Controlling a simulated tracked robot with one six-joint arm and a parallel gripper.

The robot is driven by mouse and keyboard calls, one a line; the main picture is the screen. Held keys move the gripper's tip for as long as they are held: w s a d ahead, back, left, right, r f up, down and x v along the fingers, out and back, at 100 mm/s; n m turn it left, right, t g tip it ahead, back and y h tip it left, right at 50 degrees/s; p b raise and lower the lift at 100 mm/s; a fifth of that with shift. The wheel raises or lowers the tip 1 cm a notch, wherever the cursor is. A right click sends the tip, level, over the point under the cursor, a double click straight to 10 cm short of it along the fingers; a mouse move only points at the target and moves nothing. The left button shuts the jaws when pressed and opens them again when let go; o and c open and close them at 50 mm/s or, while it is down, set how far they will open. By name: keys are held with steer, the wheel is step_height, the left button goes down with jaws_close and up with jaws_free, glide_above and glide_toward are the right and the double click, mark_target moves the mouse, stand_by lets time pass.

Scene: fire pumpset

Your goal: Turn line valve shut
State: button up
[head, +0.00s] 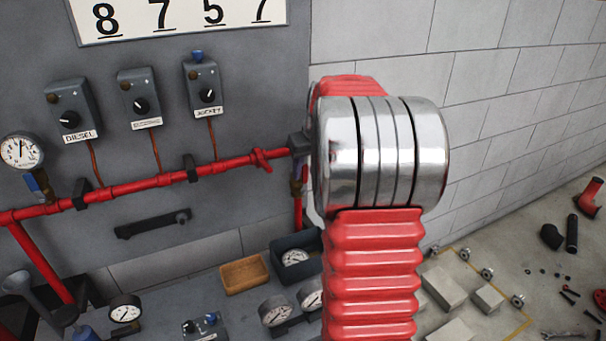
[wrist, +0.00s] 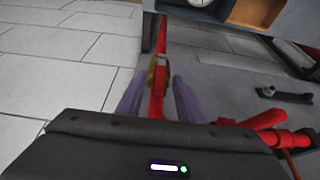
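A vertical red pipe with a brass valve body (wrist: 152,72) shows in the wrist view, straight ahead of my gripper (wrist: 157,78). My two purple-grey fingers are apart, one on each side of the pipe, with gaps visible. I cannot tell how deep the valve sits between the fingertips. In the head view the brass valve (head: 297,186) shows just left of my red arm, on the pipe that drops from the right end of the wall pipe. The arm hides most of my gripper there. The valve's handle position cannot be made out.
The horizontal red pipe (head: 140,185) runs along the grey panel below three switch boxes (head: 137,98). A gauge (head: 22,150) with a blue-handled valve (head: 40,183) is at left. Below stand a wooden tray (head: 245,275) and a dark bin (head: 293,260). Loose parts lie on the right floor.

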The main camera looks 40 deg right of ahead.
steer(key=shift+x, duration=0.9)
jaws_close()
